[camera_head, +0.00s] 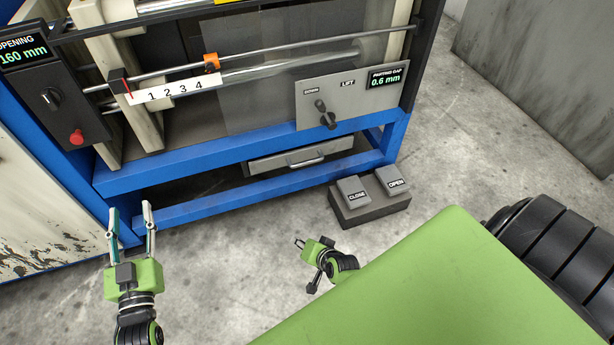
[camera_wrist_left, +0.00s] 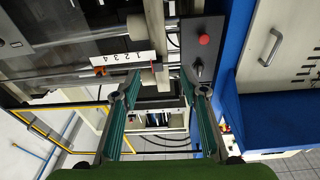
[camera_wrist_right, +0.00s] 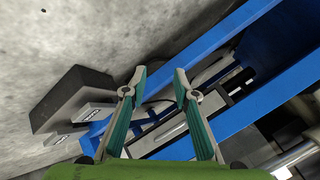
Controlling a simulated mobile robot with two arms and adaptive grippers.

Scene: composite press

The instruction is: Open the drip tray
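The drip tray (camera_head: 302,158) is a grey drawer with a pale bar handle (camera_head: 306,161), low in the press between two blue frame beams. It looks pushed in. In the right wrist view, the tray (camera_wrist_right: 220,106) lies ahead of the fingers and is partly hidden by them. My right gripper (camera_head: 299,243) is near the floor in front of the press, apart from the tray; its fingers are open and empty in the right wrist view (camera_wrist_right: 161,82). My left gripper (camera_head: 130,212) is open and empty at the left, by the blue frame leg; the left wrist view also shows it (camera_wrist_left: 160,82).
A pedal box (camera_head: 370,211) with CLOSE and OPEN pedals stands on the floor right of the tray. The lower blue beam (camera_head: 240,195) runs across below the tray front. A lever panel (camera_head: 350,95) is above.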

